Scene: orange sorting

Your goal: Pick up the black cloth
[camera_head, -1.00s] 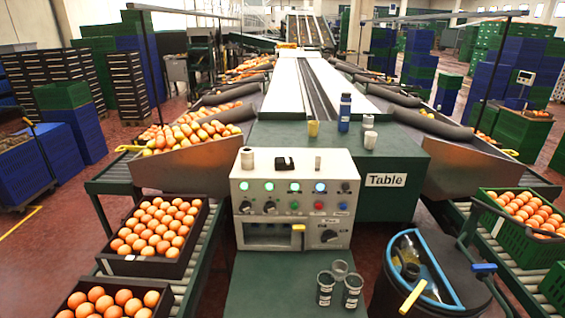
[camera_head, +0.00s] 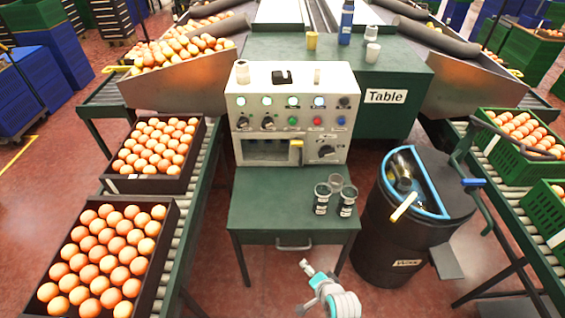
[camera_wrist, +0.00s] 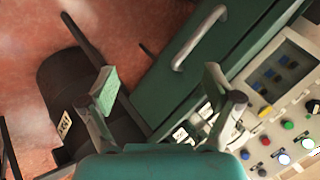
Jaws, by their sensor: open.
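A small black item (camera_head: 281,77), which looks like the folded black cloth, lies on top of the grey control box (camera_head: 292,104) in the head view. It sits between a white roll (camera_head: 242,72) and a small pale cylinder (camera_head: 317,76). My gripper (camera_wrist: 160,85) shows in the wrist view with its two fingers spread wide and nothing between them. In the head view my arm is low at the bottom middle, in front of the small green table and well short of the box. I cannot make out the cloth in the wrist view.
Glass jars (camera_head: 334,195) stand on the small green table (camera_head: 265,205). A black bin (camera_head: 400,240) with a blue rim stands to its right. Crates of oranges (camera_head: 165,243) line the left conveyor. A larger green table (camera_head: 400,75) with a yellow cup and blue bottle stands behind the box.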

